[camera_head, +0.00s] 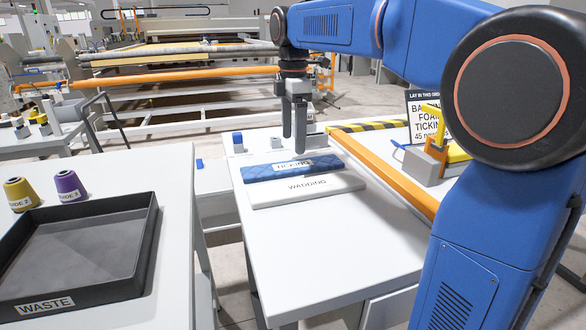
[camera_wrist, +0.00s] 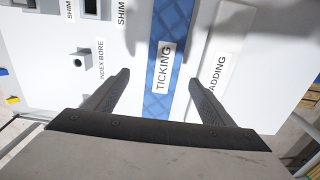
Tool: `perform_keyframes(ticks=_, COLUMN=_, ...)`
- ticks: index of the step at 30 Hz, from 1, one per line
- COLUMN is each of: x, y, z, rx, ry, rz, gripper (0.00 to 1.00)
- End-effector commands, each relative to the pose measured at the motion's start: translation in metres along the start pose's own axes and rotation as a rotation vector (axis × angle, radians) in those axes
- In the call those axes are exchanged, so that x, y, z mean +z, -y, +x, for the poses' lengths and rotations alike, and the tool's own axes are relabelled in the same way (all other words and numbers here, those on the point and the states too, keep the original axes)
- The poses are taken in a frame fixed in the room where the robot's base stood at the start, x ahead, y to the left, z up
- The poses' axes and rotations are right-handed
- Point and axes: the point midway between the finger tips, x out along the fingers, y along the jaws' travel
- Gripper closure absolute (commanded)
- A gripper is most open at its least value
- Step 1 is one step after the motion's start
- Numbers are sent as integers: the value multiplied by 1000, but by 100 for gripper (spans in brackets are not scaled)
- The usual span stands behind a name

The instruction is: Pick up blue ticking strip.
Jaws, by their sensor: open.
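The blue ticking strip (camera_head: 270,171) has a quilted pattern and a white TICKING label. It lies on the white table (camera_head: 330,247), just behind the white wadding slab. In the wrist view the strip (camera_wrist: 158,100) runs lengthwise between my two fingers. My gripper (camera_head: 294,148) points down above the strip, and its fingers are apart and empty. In the wrist view my gripper (camera_wrist: 162,80) is open astride the strip's line. Whether the fingertips are at the strip's height I cannot tell.
The wadding slab (camera_head: 308,188) lies close beside the strip. Small labelled blocks, one blue-topped (camera_head: 238,142), stand behind it. An orange rail (camera_head: 385,175) runs along the table's right side. A black waste tray (camera_head: 140,245) and two thread cones (camera_head: 70,187) are left. The table's front is clear.

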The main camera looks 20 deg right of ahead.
Motion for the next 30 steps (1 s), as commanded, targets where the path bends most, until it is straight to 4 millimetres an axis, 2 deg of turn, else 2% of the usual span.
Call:
perform_keyframes(ticks=3, x=0, y=0, z=12, rx=-1, ry=0, rz=0, gripper=23)
perform_keyframes(ticks=8, x=0, y=1, z=19, rx=0, ry=0, rz=0, gripper=23)
perform_keyframes(ticks=19, x=-2, y=7, z=62, rx=-1, ry=0, rz=1, gripper=23)
perform_keyframes(ticks=29, x=-2, y=7, z=68, rx=0, ry=0, rz=1, gripper=23)
perform_keyframes(ticks=30, x=-2, y=7, z=68, rx=0, ry=0, rz=0, gripper=33)
